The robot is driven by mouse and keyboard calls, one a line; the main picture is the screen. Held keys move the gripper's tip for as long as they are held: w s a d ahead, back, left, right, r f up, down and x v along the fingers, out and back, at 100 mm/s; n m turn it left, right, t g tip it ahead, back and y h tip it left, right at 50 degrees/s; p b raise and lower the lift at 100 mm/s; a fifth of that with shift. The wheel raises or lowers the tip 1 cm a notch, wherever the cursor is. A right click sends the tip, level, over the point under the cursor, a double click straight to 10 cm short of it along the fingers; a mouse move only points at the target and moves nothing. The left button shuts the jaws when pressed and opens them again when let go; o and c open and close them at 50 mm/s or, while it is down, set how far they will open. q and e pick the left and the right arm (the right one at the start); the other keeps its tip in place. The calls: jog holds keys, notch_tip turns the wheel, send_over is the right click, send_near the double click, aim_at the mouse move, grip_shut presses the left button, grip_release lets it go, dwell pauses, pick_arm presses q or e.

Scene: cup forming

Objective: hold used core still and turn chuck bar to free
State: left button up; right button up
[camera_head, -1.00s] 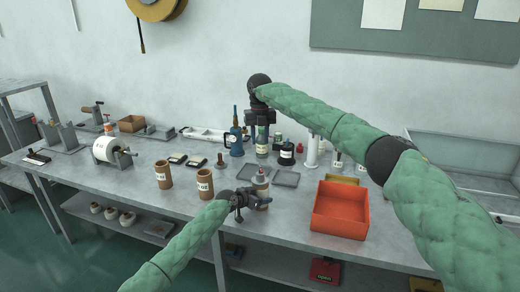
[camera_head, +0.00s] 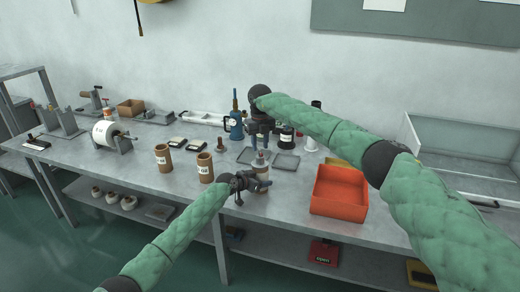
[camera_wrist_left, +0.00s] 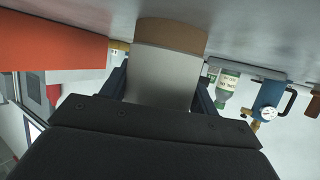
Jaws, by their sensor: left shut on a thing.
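The used core (camera_head: 264,173) stands upright near the table's front edge, with a grey chuck (camera_head: 260,158) in its top. My left gripper (camera_head: 262,183) is shut around the core from the left. The left wrist view shows the brown core with its pale wrap (camera_wrist_left: 170,45) between the blue fingers. My right gripper (camera_head: 259,138) points down just above the chuck. Its blue fingers look apart, around or just over the chuck's top; contact is too small to tell. The chuck bar cannot be made out clearly between them.
Two brown cores (camera_head: 163,158) (camera_head: 205,168) stand to the left. A red-orange bin (camera_head: 340,190) is on the right. A roll on a stand (camera_head: 110,133) is further left.

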jog(key=shift+f, duration=1.15)
jog(key=shift+c, duration=0.3)
grip_shut()
jog(key=shift+n, duration=0.6)
jog(key=shift+o, duration=0.3)
grip_release()
